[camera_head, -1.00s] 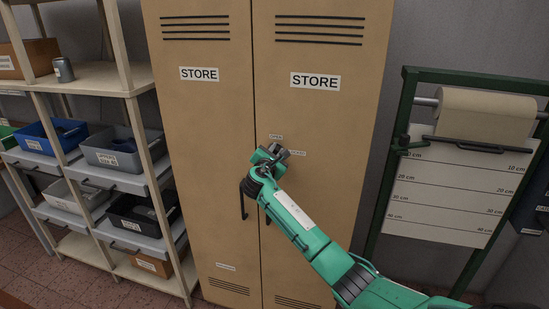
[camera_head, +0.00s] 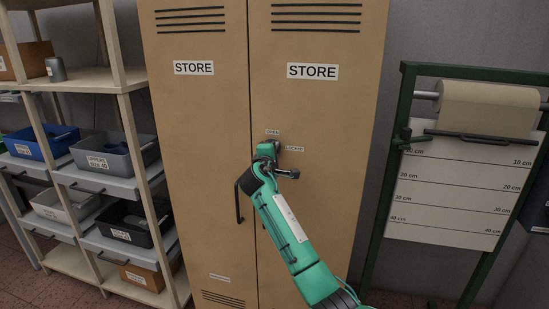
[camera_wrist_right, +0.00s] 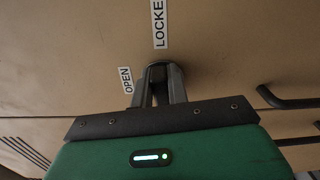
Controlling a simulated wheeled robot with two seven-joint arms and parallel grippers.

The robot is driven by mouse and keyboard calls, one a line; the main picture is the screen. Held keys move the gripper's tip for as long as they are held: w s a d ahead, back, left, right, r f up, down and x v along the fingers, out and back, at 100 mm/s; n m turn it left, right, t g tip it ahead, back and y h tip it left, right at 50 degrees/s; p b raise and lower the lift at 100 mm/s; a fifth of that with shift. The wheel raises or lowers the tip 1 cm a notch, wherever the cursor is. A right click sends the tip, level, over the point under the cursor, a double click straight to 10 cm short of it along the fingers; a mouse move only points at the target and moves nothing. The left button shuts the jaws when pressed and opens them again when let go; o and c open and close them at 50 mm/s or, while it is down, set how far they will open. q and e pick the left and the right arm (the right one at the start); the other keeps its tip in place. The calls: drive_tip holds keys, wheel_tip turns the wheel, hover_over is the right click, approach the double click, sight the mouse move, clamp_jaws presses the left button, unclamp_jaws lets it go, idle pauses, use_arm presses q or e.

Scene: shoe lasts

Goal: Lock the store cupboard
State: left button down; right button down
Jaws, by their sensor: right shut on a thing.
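The tan store cupboard (camera_head: 320,110) has two closed doors marked STORE. A dark round lock knob (camera_wrist_right: 158,71) sits on the right door by the middle seam. Its OPEN label (camera_head: 273,133) is above it and its LOCKED label (camera_head: 294,149) is to its right; both labels also show in the right wrist view. My right gripper (camera_wrist_right: 157,92) is shut on the knob, one finger on each side. In the head view the gripper (camera_head: 272,152) and arm hide most of it. Which label the knob points to is unclear. My left gripper is out of view.
A black bar handle (camera_head: 239,203) is on the left door, left of my arm. Shelving with several bins (camera_head: 115,158) stands at the left. A green-framed paper roll stand (camera_head: 405,95) stands close on the right.

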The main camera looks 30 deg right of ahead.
drive_tip(key=shift+f+m+b, duration=0.2)
drive_tip(key=shift+m+b, duration=0.3)
drive_tip(key=shift+m, duration=0.2)
drive_tip(key=c, duration=1.4)
unclamp_jaws()
drive_tip(key=shift+o, duration=0.2)
